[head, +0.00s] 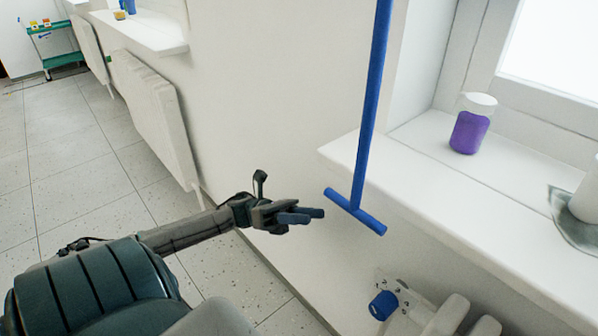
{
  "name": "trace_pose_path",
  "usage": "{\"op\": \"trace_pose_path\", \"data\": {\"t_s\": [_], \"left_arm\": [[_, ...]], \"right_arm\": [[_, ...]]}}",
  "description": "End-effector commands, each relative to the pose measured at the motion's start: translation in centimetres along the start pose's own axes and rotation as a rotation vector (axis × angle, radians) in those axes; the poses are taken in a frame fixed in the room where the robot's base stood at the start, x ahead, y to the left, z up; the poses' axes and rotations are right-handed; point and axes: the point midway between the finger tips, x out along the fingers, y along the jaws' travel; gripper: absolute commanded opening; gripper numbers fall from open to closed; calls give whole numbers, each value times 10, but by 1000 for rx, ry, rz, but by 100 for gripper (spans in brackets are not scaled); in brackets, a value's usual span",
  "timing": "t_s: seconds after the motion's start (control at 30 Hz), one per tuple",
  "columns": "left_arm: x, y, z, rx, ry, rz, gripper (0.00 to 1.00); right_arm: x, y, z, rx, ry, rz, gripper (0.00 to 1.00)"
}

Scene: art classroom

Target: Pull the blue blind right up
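A blue T-shaped pull handle hangs in front of the window sill. Its straight rod (373,90) comes down from beyond the top edge, and its short crossbar (355,211) is at the lower end. The blind itself is out of view. My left gripper (307,215) is just left of the crossbar, at about its height in the picture, with its fingers pointing towards it. A small gap shows between them, so it is not touching the handle. The fingers lie close together from this angle, and their opening is unclear. My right gripper is not in view.
The white window sill (430,185) juts out behind the handle, with a purple jar (469,132) on it. Another radiator (150,105) and a green trolley (55,42) stand farther left. The tiled floor is clear.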

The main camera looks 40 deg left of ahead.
Motion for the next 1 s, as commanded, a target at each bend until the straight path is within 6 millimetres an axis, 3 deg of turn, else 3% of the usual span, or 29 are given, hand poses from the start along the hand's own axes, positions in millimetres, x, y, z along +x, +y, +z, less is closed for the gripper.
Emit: {"op": "trace_pose_path", "data": {"t_s": [0.23,0.6,1.0], "left_arm": [[-18,44,8,-200,-157,240,36],[-66,98,-5,-495,-406,537,36],[-111,123,-31,-696,-588,714,36]], "right_arm": [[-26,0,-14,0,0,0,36],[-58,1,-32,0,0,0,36],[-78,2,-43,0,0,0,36]]}}
